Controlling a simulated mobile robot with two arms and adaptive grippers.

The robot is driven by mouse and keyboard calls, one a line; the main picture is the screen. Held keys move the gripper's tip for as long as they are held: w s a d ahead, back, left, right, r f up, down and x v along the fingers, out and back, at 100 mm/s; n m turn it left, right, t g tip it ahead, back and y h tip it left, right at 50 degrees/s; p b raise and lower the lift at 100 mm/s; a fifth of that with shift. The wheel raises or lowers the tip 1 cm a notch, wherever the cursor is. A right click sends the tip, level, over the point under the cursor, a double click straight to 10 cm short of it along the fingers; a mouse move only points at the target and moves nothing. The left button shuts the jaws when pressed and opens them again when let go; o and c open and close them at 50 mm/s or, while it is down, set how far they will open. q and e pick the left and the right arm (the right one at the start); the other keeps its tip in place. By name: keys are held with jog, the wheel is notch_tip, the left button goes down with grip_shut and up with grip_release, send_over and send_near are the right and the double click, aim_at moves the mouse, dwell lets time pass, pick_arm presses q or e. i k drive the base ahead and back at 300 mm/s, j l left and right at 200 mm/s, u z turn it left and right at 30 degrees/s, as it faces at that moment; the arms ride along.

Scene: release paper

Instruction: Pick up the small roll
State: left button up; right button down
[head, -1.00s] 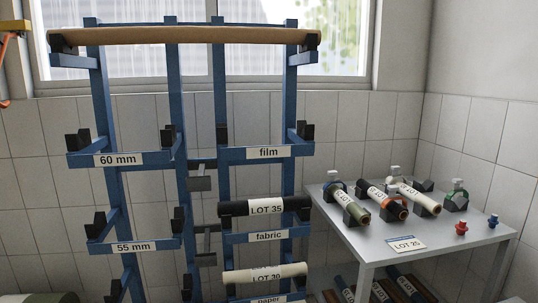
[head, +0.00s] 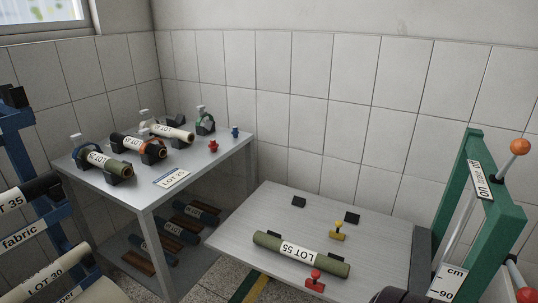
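Several labelled rolls are in the head view, and I cannot tell which one is the small roll. An olive-green roll marked LOT 55 (head: 278,247) lies on the lower bench near the front. Neither of my grippers shows in the view.
The grey table (head: 205,165) has a LOT 25 card (head: 172,179) and a lower shelf with several rolls. The lower bench (head: 285,205) carries black blocks, a yellow clamp (head: 338,232) and a red clamp (head: 315,282). A green frame (head: 462,180) stands at right; a blue rack (head: 17,145) at left.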

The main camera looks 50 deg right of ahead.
aim_at(335, 267)
jog(key=z, duration=1.85)
